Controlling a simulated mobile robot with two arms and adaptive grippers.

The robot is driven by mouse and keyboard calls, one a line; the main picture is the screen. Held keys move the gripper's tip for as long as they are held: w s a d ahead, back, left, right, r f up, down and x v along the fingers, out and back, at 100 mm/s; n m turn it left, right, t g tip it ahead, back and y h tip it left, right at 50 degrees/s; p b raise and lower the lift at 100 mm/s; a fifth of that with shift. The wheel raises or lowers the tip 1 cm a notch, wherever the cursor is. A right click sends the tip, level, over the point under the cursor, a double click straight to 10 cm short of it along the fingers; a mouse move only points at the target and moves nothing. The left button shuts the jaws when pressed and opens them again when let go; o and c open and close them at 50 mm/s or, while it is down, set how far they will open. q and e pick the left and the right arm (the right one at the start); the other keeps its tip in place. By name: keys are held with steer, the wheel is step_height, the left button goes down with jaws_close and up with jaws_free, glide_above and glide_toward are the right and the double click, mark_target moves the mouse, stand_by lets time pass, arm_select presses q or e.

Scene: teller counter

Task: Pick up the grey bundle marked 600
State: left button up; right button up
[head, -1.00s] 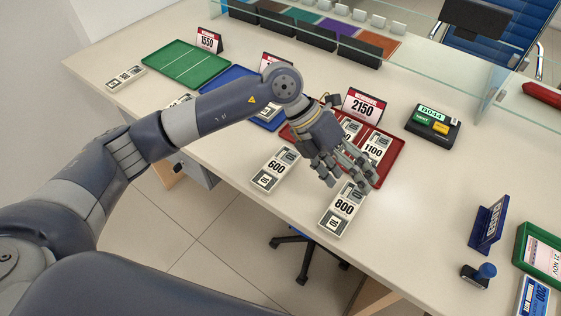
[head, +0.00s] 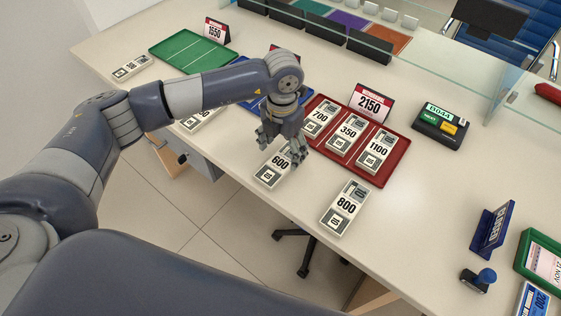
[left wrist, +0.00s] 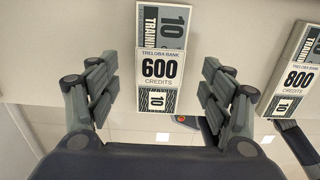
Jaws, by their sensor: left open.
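The grey bundle marked 600 (head: 268,175) lies on the counter near its front edge, left of the bundle marked 800 (head: 344,207). My left gripper (head: 284,155) is open above the 600 bundle and hides its far end in the head view. In the left wrist view, the 600 bundle (left wrist: 160,68) lies centred between the spread fingers of the gripper (left wrist: 160,88), with nothing held. The 800 bundle (left wrist: 293,77) shows at the right there. My right gripper is not in view.
A red tray (head: 383,181) holds bundles marked 700, 350 and 1100, with a 2150 sign (head: 371,102) behind. A blue tray (head: 249,102) and another bundle (head: 196,118) lie to the left, partly behind my arm. Clear counter lies right of the 800 bundle.

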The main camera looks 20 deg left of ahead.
mark_target(280, 162)
arm_select(q)
steer(key=f, duration=0.2)
steer(key=shift+s+a+f, duration=0.15)
steer(key=shift+s+f, duration=0.15)
steer(key=shift+s, duration=0.05)
steer(key=shift+w+f+p, duration=0.1)
steer(key=shift+f+p, duration=0.2)
steer(key=shift+f, duration=0.25)
steer(key=c, duration=1.2)
steer(key=shift+o, duration=0.2)
steer(key=shift+r, duration=0.15)
